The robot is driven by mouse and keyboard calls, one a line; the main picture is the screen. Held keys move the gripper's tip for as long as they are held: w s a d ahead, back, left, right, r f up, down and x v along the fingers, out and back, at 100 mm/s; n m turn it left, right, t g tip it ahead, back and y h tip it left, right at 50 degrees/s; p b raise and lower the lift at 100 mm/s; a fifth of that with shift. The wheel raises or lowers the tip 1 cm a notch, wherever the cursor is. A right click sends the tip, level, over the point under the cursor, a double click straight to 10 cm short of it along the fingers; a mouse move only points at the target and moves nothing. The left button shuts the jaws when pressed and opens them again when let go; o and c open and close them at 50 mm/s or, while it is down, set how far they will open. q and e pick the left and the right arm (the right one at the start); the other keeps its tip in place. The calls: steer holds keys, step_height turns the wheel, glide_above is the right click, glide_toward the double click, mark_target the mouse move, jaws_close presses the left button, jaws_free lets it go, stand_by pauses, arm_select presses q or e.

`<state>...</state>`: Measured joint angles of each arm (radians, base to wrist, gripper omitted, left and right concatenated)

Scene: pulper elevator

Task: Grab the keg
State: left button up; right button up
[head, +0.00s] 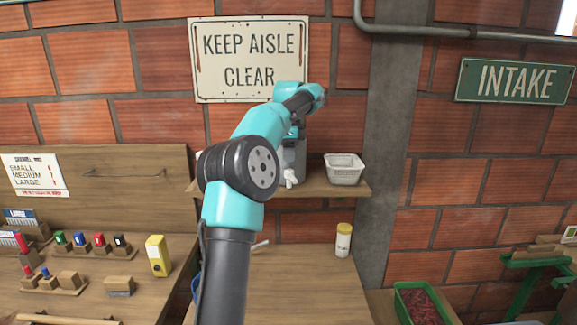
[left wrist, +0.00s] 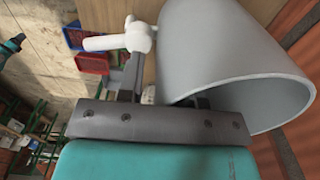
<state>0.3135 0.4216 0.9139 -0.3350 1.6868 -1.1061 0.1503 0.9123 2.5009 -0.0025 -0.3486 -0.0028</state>
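The keg (head: 293,158) is a grey vessel with a white tap (head: 290,177) on the wooden shelf (head: 325,187). My left arm hides much of it in the head view. In the left wrist view the keg (left wrist: 225,45) is large and close, with a thick curved rim, and its white tap (left wrist: 120,40) sticks out to the left. My left gripper (left wrist: 165,92) has its fingers apart at the keg's left edge, one outside it and one partly hidden by it. A gap shows beside the outer finger; I cannot tell whether either finger touches. My right gripper is not in view.
A white basket (head: 344,170) stands right of the keg on the shelf. Below are a yellow-capped white bottle (head: 343,240) and a yellow box (head: 158,256). A green crate (head: 422,303) stands at lower right. The bench between is mostly clear.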

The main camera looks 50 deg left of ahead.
arm_select(q)
jaws_close()
stand_by(1.3)
